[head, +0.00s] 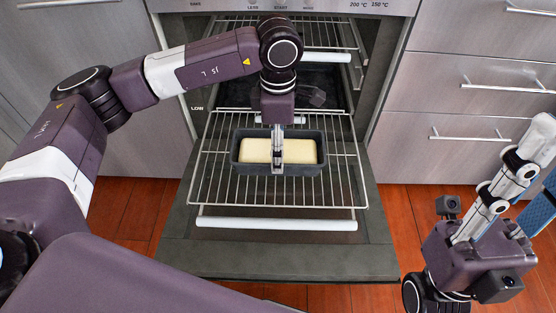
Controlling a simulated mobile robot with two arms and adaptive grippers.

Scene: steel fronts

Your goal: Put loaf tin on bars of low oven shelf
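The loaf tin (236,160) is a dark rectangular tin with a pale loaf or dough in it. It is level, over the middle of the pulled-out low oven shelf (205,185), a wire rack of thin bars. Whether its base touches the bars cannot be told from this angle. My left gripper (278,166) points down from above, with its fingers at the middle of the tin's near wall, seemingly shut on that wall. The inner finger is hidden.
The oven door (290,262) is folded down under the shelf. A white bar (277,224) crosses the shelf's front. A higher rack (325,33) is above, inside the oven. Steel drawer fronts (480,65) with handles stand to the right. Red-brown floor (405,215) shows around the door.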

